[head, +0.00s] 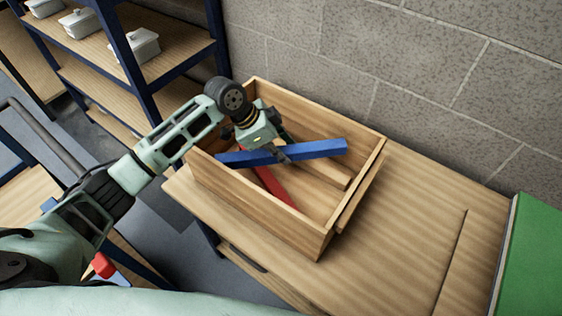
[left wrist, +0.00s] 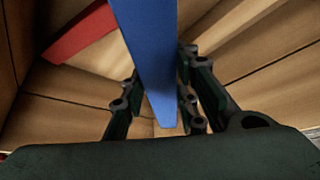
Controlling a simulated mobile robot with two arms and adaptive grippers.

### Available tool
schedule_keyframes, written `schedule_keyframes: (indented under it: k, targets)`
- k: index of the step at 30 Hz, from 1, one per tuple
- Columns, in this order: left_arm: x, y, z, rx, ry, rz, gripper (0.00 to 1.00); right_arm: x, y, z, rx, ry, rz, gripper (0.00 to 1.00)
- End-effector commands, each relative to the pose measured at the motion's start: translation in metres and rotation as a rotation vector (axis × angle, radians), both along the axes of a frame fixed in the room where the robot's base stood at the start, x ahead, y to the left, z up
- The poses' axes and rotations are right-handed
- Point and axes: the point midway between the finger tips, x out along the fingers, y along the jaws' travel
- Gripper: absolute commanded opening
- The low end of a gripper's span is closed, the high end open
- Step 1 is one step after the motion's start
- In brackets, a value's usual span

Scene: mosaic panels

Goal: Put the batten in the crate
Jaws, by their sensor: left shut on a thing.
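My left gripper (head: 281,153) is shut on a long blue batten (head: 322,149), near its middle. In the left wrist view the blue batten (left wrist: 150,55) runs between the two fingers. The batten is over the inside of the open wooden crate (head: 258,212), roughly level, with its right end toward the crate's right wall. I cannot tell whether it touches anything in the crate. A red bar (head: 274,189) lies in the crate below it; it also shows in the left wrist view (left wrist: 83,34). A plain wooden bar (head: 330,172) also lies inside. My right gripper is out of view.
The crate stands on a wooden table (head: 420,225) against a grey block wall (head: 420,80). A green panel (head: 535,260) is at the right edge. A blue-framed shelf (head: 120,45) with several white lidded containers stands at the upper left. The table right of the crate is clear.

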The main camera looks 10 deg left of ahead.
Motion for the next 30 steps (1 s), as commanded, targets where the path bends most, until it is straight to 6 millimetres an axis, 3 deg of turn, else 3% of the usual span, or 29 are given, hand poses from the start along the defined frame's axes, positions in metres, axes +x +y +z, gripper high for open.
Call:
schedule_keyframes:
  k: [6, 15, 29, 30]
  targets:
    - [0.001, -0.001, -0.019, -0.003, -0.003, 0.0, 0.0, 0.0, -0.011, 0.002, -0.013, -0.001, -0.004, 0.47]
    - [0.0, -0.001, -0.055, -0.002, -0.001, 0.0, 0.0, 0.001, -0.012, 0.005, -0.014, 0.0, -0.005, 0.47]
    - [0.001, -0.001, -0.063, -0.002, -0.002, 0.0, 0.0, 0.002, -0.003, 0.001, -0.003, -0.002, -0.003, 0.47]
    - [0.0, 0.0, -0.062, -0.001, -0.002, 0.0, 0.31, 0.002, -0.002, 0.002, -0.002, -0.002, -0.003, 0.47]
